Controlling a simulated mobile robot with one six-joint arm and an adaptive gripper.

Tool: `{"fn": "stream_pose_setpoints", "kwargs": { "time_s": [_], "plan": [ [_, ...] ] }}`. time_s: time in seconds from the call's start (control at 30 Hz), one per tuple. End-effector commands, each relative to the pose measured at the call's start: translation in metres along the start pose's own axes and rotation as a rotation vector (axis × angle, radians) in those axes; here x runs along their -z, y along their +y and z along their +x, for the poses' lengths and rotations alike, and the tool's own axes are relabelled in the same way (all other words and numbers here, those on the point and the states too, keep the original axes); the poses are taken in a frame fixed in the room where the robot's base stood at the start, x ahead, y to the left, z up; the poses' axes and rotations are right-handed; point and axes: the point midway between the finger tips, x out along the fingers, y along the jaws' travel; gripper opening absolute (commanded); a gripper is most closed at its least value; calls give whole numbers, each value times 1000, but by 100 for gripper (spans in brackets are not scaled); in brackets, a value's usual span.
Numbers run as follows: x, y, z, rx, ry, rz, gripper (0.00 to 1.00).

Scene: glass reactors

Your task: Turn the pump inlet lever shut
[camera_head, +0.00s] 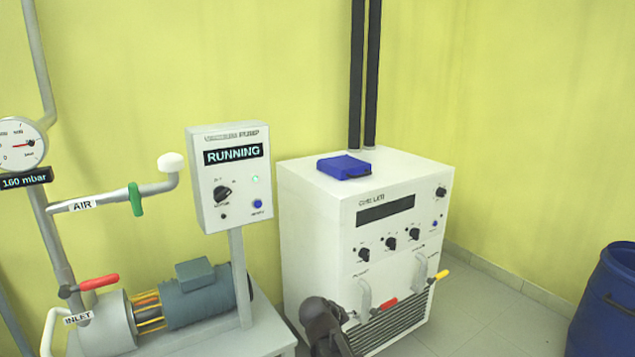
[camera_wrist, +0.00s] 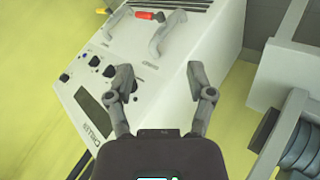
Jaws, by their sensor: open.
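The pump inlet lever (camera_head: 98,282) has a red handle and sits on the pipe above the white INLET label (camera_head: 78,318), at the lower left of the head view. The handle points to the right, roughly level, across the upright pipe. The vacuum pump (camera_head: 200,295) lies just right of it. My gripper (camera_wrist: 159,80) is open and empty in the wrist view, with the chiller front beyond its fingers. In the head view a dark part of my arm (camera_head: 325,325) shows in front of the chiller, well to the right of the inlet lever. The inlet lever is not clear in the wrist view.
A pump control box (camera_head: 230,178) reads RUNNING. A green AIR lever (camera_head: 135,199) and a gauge (camera_head: 20,143) reading 160 mbar stand left. The white chiller (camera_head: 310,235) has red (camera_head: 388,304) and yellow (camera_head: 441,275) levers. A blue barrel (camera_head: 608,300) stands far right.

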Motion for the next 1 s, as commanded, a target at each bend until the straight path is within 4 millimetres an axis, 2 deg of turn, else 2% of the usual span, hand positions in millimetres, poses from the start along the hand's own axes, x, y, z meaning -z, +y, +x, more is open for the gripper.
{"fn": "stream_pose_setpoints", "kwargs": {
  "time_s": [0.03, 0.1, 0.3, 0.4, 0.6, 0.87, 1.0],
  "plan": [
    [-22, 8, 5, 34, -55, 29, 69],
    [-46, 14, 11, 87, -126, 62, 69],
    [-109, 23, 16, 257, -312, 153, 69],
    [-133, 25, 13, 339, -381, 189, 69],
    [-164, 25, 5, 467, -470, 238, 69],
    [-193, 25, -8, 603, -545, 283, 69],
    [-182, 35, -19, 597, -541, 278, 69]
  ]
}}
